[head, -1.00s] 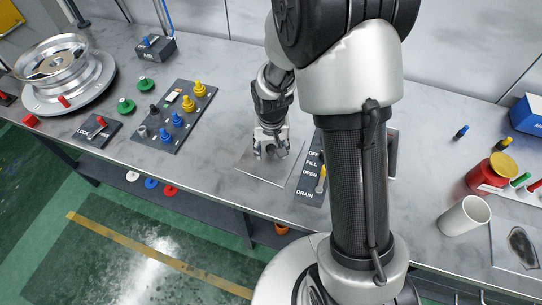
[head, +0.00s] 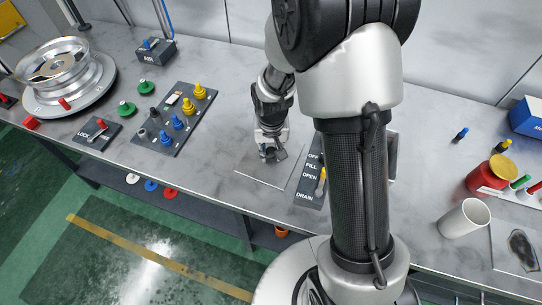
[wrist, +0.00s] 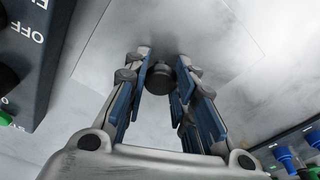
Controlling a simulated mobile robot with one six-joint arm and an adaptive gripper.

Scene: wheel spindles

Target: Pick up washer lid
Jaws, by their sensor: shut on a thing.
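The washer lid (head: 266,176) looks like a thin grey square panel lying level with the worktop, in the middle of the head view. Its edges also show in the wrist view (wrist: 221,42). A small round dark grey knob (wrist: 158,78) stands on it. My gripper (wrist: 160,76) is above the panel with its fingertips shut on the knob. In the head view my gripper (head: 270,154) covers the knob and part of the panel. I cannot see any gap under the panel.
A control panel (head: 308,192) marked FILL, OPEN and DRAIN stands close on the right, partly behind my arm. A dark board with coloured pegs (head: 174,120) and a silver wheel (head: 66,70) are to the left. A white cup (head: 465,218) is at right.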

